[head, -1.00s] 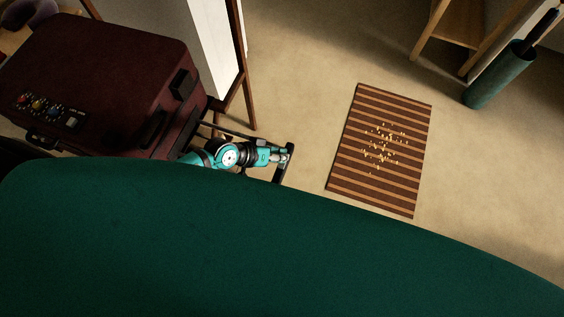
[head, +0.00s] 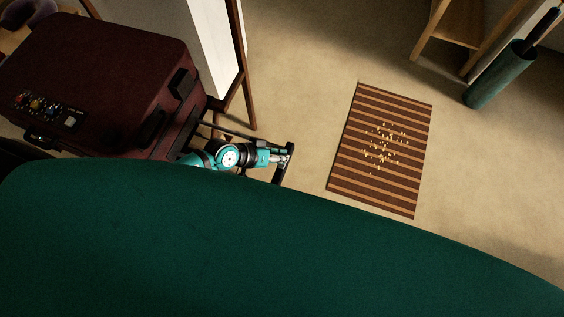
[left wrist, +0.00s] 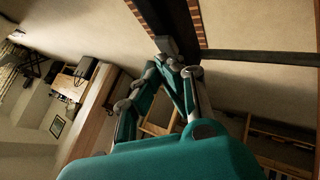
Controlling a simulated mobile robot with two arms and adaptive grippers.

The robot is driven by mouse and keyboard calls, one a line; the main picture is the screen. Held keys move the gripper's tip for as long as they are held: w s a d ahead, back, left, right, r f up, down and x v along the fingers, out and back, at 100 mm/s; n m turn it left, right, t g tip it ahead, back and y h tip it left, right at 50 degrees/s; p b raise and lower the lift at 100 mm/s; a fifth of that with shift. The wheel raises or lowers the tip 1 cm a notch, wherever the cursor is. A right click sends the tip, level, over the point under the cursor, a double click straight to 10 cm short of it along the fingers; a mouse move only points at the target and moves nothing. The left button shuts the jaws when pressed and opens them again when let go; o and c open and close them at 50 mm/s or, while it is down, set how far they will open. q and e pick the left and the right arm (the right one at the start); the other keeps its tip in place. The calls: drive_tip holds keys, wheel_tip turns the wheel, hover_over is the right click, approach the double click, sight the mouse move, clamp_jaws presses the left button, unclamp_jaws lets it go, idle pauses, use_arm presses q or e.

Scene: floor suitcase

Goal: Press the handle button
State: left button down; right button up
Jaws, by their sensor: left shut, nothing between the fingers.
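The maroon suitcase (head: 110,75) is at the left in the head view. Its black pull-out handle (head: 283,172) extends to the right and ends in a crossbar grip. My left gripper (head: 286,158) is at the middle of that grip, with its fingertips at or against it. In the left wrist view the fingers of my left gripper (left wrist: 168,47) come together, shut and empty, at the dark handle grip (left wrist: 183,20). A dark handle rod (left wrist: 260,57) runs to the right there. The button cannot be made out; the fingertips may cover it. My right gripper is not in view.
A striped mat (head: 345,170) with small yellow bits lies on the floor right of the handle. A wooden frame (head: 240,60) stands behind the handle. A green cylindrical holder (head: 495,80) is at the upper right. Open carpet surrounds the mat.

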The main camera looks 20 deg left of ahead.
use_arm(q)
drive_tip(key=shift+f+b, duration=0.5)
drive_tip(key=shift+f, duration=0.05)
idle(0.4)
drive_tip(key=shift+r, duration=0.1)
drive_tip(key=shift+r+p, duration=0.85)
drive_tip(key=shift+p, duration=0.1)
wheel_tip(320, 180, up, 5)
drive_tip(key=p, duration=0.5)
drive_tip(key=shift+r, duration=0.1)
idle(0.6)
